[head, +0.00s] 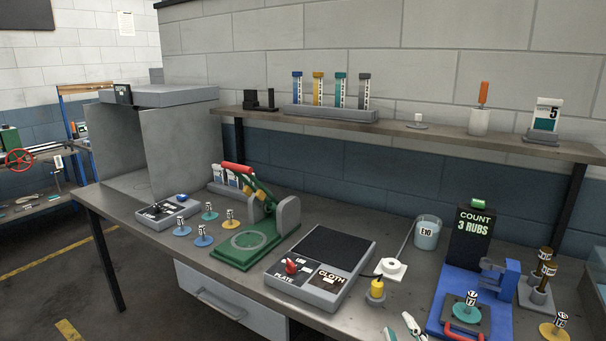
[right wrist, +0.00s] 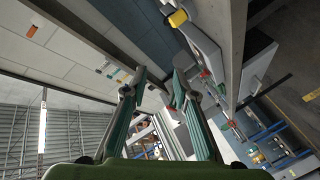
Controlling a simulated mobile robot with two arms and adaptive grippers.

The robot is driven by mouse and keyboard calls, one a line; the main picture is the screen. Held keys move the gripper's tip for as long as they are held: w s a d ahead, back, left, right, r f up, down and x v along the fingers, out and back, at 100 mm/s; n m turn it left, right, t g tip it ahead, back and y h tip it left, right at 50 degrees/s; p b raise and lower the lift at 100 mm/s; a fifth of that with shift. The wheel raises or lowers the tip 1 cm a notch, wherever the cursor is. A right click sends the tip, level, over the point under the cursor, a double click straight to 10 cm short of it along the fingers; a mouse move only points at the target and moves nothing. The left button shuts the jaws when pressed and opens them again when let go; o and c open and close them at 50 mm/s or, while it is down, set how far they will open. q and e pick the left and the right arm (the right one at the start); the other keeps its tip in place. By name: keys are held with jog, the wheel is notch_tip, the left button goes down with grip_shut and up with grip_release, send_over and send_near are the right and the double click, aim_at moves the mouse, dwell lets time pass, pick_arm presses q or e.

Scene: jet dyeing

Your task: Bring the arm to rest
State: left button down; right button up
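My right gripper (head: 401,329) shows only by its pale and teal fingertips at the bottom edge of the head view, in front of the bench. In the right wrist view my right gripper (right wrist: 160,78) has its two green fingers apart with nothing between them. It appears clear of the bench and touches nothing that I can see. My left gripper is in neither view.
The grey bench (head: 345,222) holds a green press (head: 249,240), a plate and cloth unit (head: 320,266), a yellow-topped piece (head: 376,289), a blue rub tester (head: 470,290) and a beaker (head: 427,233). A shelf (head: 420,131) runs above it along the wall.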

jog(key=s+d+f+m+g+h, duration=0.1)
jog(key=s+f+m+g, duration=0.25)
jog(key=s+f, duration=0.3)
jog(key=s+d+f+m+g, duration=0.2)
jog(key=s+f+g, duration=0.2)
jog(key=s+f, duration=0.3)
jog(key=s+a+f+m+g+y, duration=0.15)
jog(key=s+f+g, duration=0.55)
jog(key=s, duration=0.8)
notch_tip(320, 180, down, 26)
jog(key=s+d+f+g, duration=0.1)
jog(key=s+d+f, duration=0.1)
jog(key=s+f, duration=1.5)
jog(key=shift+s+d, duration=0.3)
jog(key=shift+s, duration=0.35)
